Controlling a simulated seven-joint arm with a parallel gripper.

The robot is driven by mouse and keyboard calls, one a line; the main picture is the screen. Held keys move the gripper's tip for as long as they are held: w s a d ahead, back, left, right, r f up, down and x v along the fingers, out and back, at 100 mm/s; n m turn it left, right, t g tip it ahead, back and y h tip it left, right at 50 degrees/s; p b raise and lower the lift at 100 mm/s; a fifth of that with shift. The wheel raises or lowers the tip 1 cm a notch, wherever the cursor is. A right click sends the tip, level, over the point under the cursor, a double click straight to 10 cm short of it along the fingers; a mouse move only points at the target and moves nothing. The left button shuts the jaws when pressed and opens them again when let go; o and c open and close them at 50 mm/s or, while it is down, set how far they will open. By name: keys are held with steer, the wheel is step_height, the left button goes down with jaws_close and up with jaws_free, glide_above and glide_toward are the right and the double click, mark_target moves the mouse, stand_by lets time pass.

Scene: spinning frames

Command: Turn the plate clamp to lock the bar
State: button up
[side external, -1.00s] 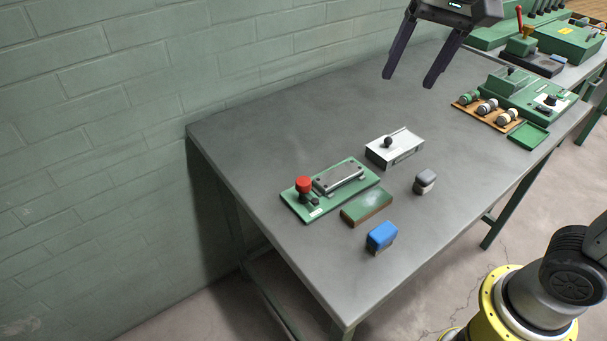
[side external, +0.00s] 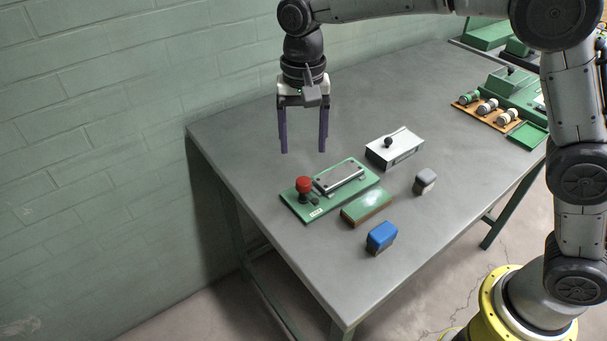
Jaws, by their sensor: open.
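The plate clamp, a round red knob (side external: 304,185), stands on the left end of a green base plate (side external: 316,212) on the table. A grey metal bar (side external: 339,177) lies along the same plate, to the right of the knob. I cannot tell from this view how the knob meets the bar. My gripper (side external: 304,151) points straight down above the far side of the green plate. Its two dark fingers are spread apart with nothing between them, clear of the knob and the bar.
A green-topped block (side external: 366,208), a blue block (side external: 381,237) and a grey block (side external: 425,181) lie in front of the plate. A white box with a black knob (side external: 396,149) stands to the right. Spools on a wooden tray (side external: 487,113) sit further back. The table's left corner is bare.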

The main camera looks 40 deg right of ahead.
mark_target(304, 180)
step_height(304, 180, down, 9)
steer(key=shift+f, duration=0.15)
stand_by(0.4)
jaws_close()
